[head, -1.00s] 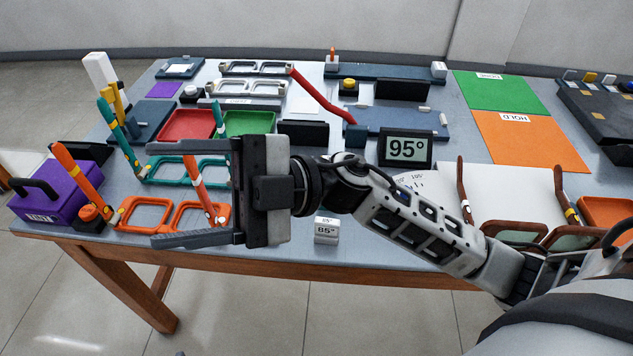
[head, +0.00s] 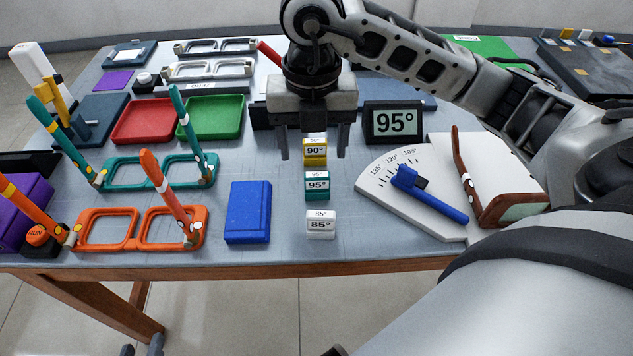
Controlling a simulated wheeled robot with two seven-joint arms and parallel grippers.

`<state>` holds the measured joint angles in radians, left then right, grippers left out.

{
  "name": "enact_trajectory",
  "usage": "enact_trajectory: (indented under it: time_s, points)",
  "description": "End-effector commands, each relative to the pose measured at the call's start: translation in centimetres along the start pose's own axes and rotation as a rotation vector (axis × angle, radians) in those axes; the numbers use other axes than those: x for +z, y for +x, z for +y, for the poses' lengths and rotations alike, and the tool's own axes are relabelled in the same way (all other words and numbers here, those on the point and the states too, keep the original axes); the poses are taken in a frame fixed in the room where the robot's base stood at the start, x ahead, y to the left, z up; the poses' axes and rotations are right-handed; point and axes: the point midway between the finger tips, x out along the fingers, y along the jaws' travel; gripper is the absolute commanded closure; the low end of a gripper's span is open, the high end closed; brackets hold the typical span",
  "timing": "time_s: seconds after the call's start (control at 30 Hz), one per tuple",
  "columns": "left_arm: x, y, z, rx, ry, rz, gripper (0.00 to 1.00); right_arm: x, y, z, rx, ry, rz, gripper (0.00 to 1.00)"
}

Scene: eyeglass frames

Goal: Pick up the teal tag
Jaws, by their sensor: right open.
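The teal tag (head: 317,187), marked 95°, stands upright on the table in the middle of three tags. The yellow 90° tag (head: 315,153) is behind it and the white 85° tag (head: 320,224) in front. My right gripper (head: 313,154) points down with its fingers apart and empty. In the picture its fingertips lie on either side of the yellow tag, beyond the teal tag; its height above the table is hard to judge. Dark tips at the bottom edge appear to be my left gripper (head: 142,348), low in front of the table and mostly cut off.
A blue case (head: 248,212) lies left of the tags. Orange glasses (head: 140,228) and teal glasses (head: 150,172) stand further left with raised temples. A display (head: 394,122) reads 95°. A white angle gauge with a blue pointer (head: 430,195) lies right of the tags.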

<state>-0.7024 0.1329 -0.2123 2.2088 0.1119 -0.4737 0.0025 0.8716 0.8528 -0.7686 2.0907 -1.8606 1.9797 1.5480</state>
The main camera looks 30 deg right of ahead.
Motion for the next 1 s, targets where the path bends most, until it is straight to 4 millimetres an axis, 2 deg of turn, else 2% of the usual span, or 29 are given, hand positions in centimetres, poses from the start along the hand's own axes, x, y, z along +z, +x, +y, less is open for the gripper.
enact_trajectory:
  time_s: [0.1,0.37,0.63,0.77,0.97,1.0]
  points:
    - [0.2,0.0,0.0,-0.001,0.001,-0.002,0.64,0.0,2.2,-0.1,-0.001,-0.001,0.003,0.35]
    - [-0.1,-0.1,0.0,0.000,0.003,0.006,0.64,0.0,4.0,-0.1,0.000,0.000,0.001,0.35]
    - [0.0,0.0,0.0,0.001,0.004,0.008,0.64,0.0,7.9,-0.7,0.000,-0.002,0.003,0.35]
    - [0.0,0.1,0.0,0.001,0.005,0.008,0.64,0.1,8.7,-0.7,0.001,-0.002,0.001,0.35]
    - [0.0,0.1,0.0,0.001,0.006,0.008,0.64,0.1,8.8,-0.6,0.002,-0.002,0.001,0.35]
    - [0.0,0.1,0.0,0.001,0.006,0.008,0.64,0.1,8.8,-0.6,0.002,-0.002,0.001,0.40]
